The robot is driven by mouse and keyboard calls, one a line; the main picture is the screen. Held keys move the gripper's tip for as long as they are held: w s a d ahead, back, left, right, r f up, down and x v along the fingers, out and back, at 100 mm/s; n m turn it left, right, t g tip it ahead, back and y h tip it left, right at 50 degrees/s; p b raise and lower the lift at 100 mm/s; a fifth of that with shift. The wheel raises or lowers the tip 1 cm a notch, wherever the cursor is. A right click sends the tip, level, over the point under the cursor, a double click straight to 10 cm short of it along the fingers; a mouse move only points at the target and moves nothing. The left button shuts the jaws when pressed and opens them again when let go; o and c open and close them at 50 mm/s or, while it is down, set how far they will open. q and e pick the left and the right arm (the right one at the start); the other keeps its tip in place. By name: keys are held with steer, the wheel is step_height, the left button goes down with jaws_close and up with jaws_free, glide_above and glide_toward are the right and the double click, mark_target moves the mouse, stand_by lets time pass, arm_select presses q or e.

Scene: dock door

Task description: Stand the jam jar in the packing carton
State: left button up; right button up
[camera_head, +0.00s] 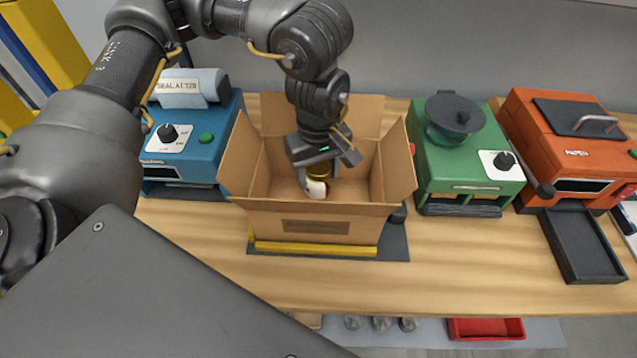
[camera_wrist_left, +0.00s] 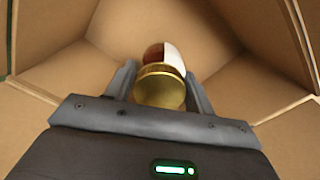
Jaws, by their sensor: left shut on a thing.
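The packing carton (camera_head: 315,224) stands open on the table with its flaps spread outward. My left gripper (camera_head: 318,176) reaches down into it from above and is shut on the jam jar (camera_head: 316,188). The jar has a gold lid and a red and white body. In the left wrist view the jar (camera_wrist_left: 160,88) sits between the two fingers of the gripper (camera_wrist_left: 160,95), lid toward the camera, with brown cardboard walls (camera_wrist_left: 60,60) around it. I cannot tell whether the jar's base touches the carton floor. My right gripper is not in view.
A blue machine (camera_head: 190,145) stands left of the carton. A green machine (camera_head: 465,155) and an orange machine (camera_head: 565,140) with a dark tray (camera_head: 583,247) stand to the right. The table front (camera_head: 450,275) is clear. A red tray (camera_head: 486,328) lies lower down.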

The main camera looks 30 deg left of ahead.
mark_target(318, 186)
arm_select(q)
step_height(318, 186, down, 3)
steer(key=shift+s+f+p, duration=0.1)
steer(key=shift+s+p, duration=0.05)
steer(key=shift+p, duration=0.15)
steer(key=shift+f, duration=0.45)
steer(key=shift+f+b, duration=0.2)
steer(key=shift+b, duration=0.1)
steer(key=o, duration=1.3)
steer(key=shift+r, duration=0.1)
steer(key=shift+c, duration=0.2)
